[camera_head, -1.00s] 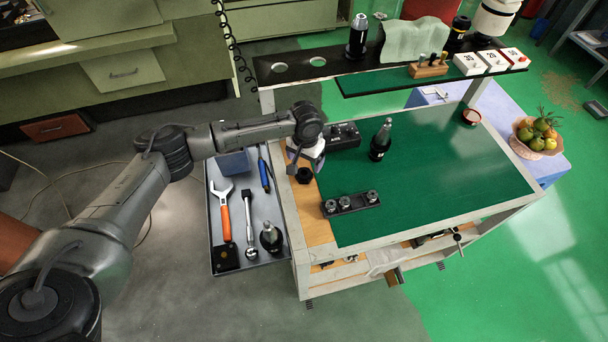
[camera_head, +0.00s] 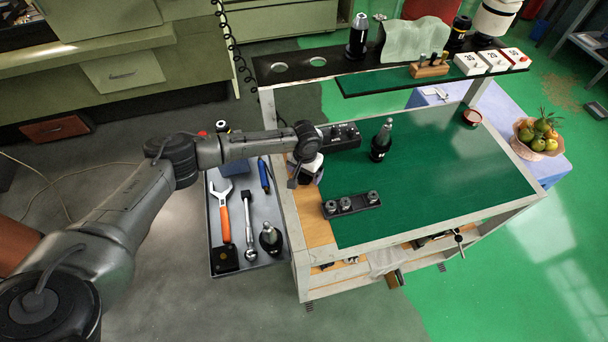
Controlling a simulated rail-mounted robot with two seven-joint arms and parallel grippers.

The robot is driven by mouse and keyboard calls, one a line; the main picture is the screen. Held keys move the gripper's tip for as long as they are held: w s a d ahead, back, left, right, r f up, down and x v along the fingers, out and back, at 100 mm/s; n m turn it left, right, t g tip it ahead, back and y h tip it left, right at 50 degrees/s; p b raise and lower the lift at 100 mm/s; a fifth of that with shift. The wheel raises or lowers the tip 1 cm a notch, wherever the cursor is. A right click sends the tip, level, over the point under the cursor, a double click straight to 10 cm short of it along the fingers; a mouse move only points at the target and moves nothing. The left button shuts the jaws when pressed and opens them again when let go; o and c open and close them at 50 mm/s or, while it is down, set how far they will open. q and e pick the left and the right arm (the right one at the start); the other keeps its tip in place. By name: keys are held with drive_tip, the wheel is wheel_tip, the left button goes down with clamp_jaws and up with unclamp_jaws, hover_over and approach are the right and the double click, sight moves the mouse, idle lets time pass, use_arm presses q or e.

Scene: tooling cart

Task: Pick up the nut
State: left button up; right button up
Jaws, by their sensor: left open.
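My left gripper (camera_head: 302,178) is over the wooden strip at the left end of the cart top, pointing down, with its fingers small and dark. It is open. The nut, a dark ring on that strip in the earlier view, is now mostly or wholly hidden at the gripper. I cannot tell whether the fingers are around it or above it, or whether they touch it. My right gripper is not in view.
A black holder (camera_head: 351,204) with three round metal pieces stands right of the gripper. A dark block (camera_head: 341,136) and a black tool holder (camera_head: 381,140) stand farther back. A grey tool tray (camera_head: 233,180) hangs left. The green mat's (camera_head: 440,170) middle is clear.

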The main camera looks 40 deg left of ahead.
use_arm(q)
drive_tip(key=c, duration=1.2)
